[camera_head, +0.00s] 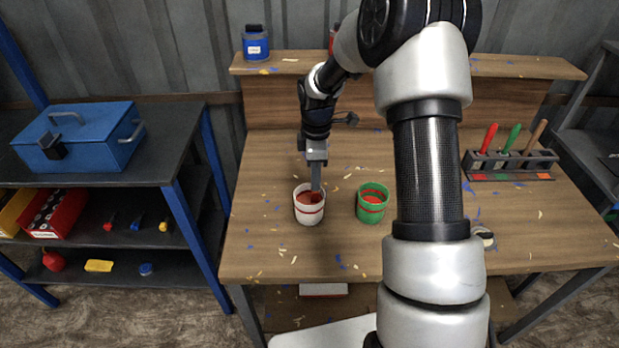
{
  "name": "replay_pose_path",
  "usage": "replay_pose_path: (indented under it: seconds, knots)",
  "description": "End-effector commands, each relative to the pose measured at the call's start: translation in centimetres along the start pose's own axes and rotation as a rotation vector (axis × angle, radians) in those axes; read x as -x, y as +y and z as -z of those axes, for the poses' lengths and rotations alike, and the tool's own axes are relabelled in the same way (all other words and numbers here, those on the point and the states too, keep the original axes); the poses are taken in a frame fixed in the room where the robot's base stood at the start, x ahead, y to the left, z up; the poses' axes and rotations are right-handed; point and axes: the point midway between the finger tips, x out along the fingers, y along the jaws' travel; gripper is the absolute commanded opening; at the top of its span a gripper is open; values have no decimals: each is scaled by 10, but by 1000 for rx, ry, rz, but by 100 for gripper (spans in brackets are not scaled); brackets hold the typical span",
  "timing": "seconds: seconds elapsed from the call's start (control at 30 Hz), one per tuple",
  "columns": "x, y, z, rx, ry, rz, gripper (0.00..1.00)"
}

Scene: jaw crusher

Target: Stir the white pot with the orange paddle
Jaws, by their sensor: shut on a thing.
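The white pot (309,213) with a red band stands upright on the workbench, left of the green pot, and has reddish contents. My gripper (316,165) points down over the white pot and is shut on a paddle. The lower end of the paddle (316,197) reaches inside the pot's rim at its right side. The gripper hides most of the paddle, and its orange colour cannot be made out. Whether its tip touches the contents or the wall cannot be told.
A rack (510,163) holds red, green and brown handled tools at the back right. A blue can (256,44) stands on the shelf.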

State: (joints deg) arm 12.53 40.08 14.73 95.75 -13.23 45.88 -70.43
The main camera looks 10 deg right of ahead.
Motion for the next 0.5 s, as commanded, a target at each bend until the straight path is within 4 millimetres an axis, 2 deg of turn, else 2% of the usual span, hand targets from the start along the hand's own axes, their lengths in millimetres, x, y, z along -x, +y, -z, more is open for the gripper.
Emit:
replay_pose_path:
  seconds: [0.03, 0.13, 0.5]
  knots:
    - [0, -1, 9, 6, 1, 0, 0]
    - [0, -1, 14, 5, 1, 0, 0]
    - [0, -2, 16, 3, 1, 0, 0]
